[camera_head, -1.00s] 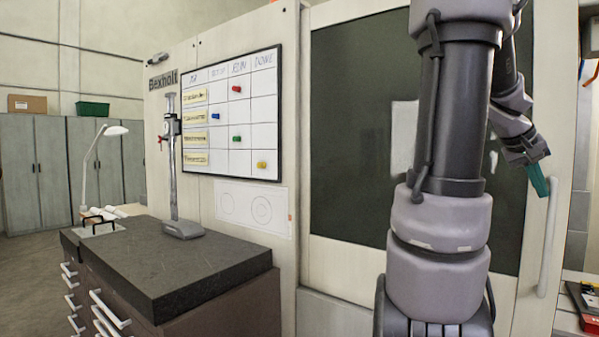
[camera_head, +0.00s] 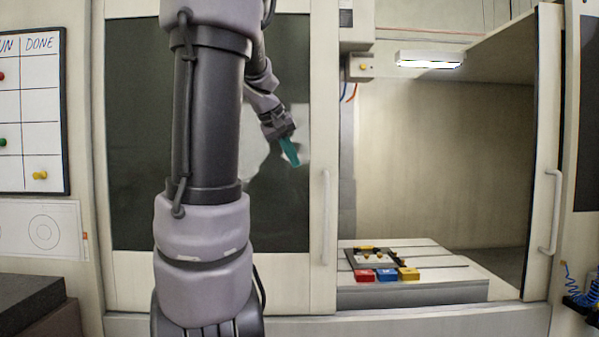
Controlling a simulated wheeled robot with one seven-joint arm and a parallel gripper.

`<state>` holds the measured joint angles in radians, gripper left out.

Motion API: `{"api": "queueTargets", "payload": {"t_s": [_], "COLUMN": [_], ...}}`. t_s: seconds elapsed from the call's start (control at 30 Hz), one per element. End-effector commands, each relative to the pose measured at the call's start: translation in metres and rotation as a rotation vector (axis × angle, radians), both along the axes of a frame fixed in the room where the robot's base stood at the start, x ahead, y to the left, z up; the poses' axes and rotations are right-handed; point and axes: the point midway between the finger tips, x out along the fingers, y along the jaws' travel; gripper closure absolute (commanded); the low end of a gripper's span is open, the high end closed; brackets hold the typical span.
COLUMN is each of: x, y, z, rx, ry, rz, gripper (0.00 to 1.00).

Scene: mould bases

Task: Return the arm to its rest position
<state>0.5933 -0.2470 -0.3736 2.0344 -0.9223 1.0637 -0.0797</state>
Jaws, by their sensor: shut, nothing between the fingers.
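My arm rises through the left middle of the camera_head view in front of a dark door panel (camera_head: 137,130). My gripper (camera_head: 290,152), with teal fingers, hangs at the end of the folded arm and points down and slightly right. Its fingers are shut with nothing between them. It is in front of the machine's front, apart from the things in the open bay.
To the right, an open bay holds a grey slotted table (camera_head: 440,268). A dark plate (camera_head: 357,262) and red (camera_head: 364,276), blue (camera_head: 387,275) and yellow (camera_head: 409,274) blocks are on it. Door handles (camera_head: 325,215) (camera_head: 552,212) stick out. A dark worktop (camera_head: 28,300) is at lower left.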

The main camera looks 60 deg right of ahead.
Motion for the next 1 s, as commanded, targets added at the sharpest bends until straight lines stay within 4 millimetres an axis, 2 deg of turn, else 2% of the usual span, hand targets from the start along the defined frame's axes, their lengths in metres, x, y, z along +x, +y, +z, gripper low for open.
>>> {"api": "queueTargets", "payload": {"t_s": [0.2, 0.47, 0.57, 0.6, 0.67, 0.77, 0.87, 0.9, 0.97, 1.0], "x": [0.002, 0.002, 0.012, 0.02, 0.039, 0.076, 0.109, 0.118, 0.127, 0.131], "y": [0.011, 0.013, 0.023, 0.032, 0.054, 0.109, 0.179, 0.208, 0.253, 0.282], "z": [0.016, 0.017, 0.014, 0.011, 0.006, -0.005, -0.017, -0.022, -0.029, -0.033], "rx": [-0.001, 0.001, 0.012, 0.022, 0.048, 0.112, 0.2, 0.239, 0.299, 0.341], "ry": [0.0, 0.0, -0.021, -0.04, -0.082, -0.174, -0.27, -0.306, -0.356, -0.385], "rz": [0.0, 0.001, 0.025, 0.046, 0.091, 0.199, 0.319, 0.365, 0.435, 0.477], "gripper": [1.0, 1.0, 1.0, 1.0, 1.0, 1.0, 1.0, 1.0, 1.0, 1.0]}}
